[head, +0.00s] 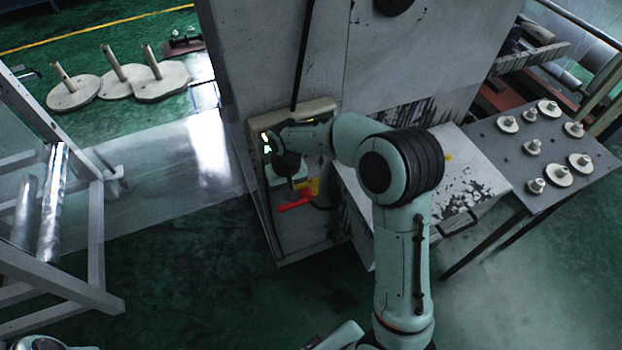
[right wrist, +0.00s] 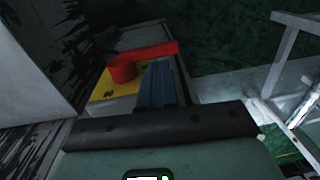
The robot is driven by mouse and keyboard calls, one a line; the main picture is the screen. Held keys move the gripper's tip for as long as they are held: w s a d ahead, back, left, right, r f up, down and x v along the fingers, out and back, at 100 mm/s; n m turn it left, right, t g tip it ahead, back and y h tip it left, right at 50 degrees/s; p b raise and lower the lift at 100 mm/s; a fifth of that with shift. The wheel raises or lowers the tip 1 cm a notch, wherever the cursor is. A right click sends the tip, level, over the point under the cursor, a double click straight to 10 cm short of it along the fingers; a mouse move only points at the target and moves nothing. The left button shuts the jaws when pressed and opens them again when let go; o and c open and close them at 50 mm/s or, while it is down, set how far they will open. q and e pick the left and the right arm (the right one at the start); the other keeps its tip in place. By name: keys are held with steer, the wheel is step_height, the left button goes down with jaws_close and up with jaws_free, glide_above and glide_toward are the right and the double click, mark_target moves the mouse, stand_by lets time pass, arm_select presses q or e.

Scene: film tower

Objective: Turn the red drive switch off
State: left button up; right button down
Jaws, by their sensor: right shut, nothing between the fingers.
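The red drive switch (head: 295,202) is on the lower part of a grey control panel (head: 306,238) on the machine's side, over a yellow plate (head: 313,186). In the right wrist view the red switch (right wrist: 145,58) has a round hub on the yellow plate (right wrist: 112,88) and a handle reaching right, lying roughly level in that picture. My right gripper (head: 291,184) is at the panel, just above the handle in the head view. In the right wrist view its shut, empty fingers (right wrist: 158,75) end close beside the handle; I cannot tell whether they touch. My left gripper is out of view.
A scratched white surface (head: 465,175) juts out right of the panel. Further right, a grey table (head: 530,150) carries several white knobbed discs. A metal frame (head: 95,230) stands at left, and several discs with posts (head: 75,92) lie behind it. Green floor before the panel is clear.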

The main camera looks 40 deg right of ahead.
mark_target(281, 208)
steer(key=shift+w+a+f+h, duration=0.15)
steer(key=shift+a+f+h, duration=0.5)
steer(key=shift+h, duration=0.35)
steer(key=a+f+g+h+b, duration=0.1)
steer(key=f+h, duration=0.1)
steer(key=shift+w+a+h, duration=0.1)
steer(key=shift+a+h, duration=0.1)
steer(key=shift+h, duration=0.2)
steer(key=shift+f, duration=0.2)
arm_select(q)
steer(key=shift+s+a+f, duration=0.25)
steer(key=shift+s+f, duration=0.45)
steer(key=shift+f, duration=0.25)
arm_select(e)
steer(key=shift+a+f, duration=0.2)
steer(key=shift+f, duration=0.2)
steer(key=shift+a+f, duration=0.1)
steer(key=shift+f, duration=0.1)
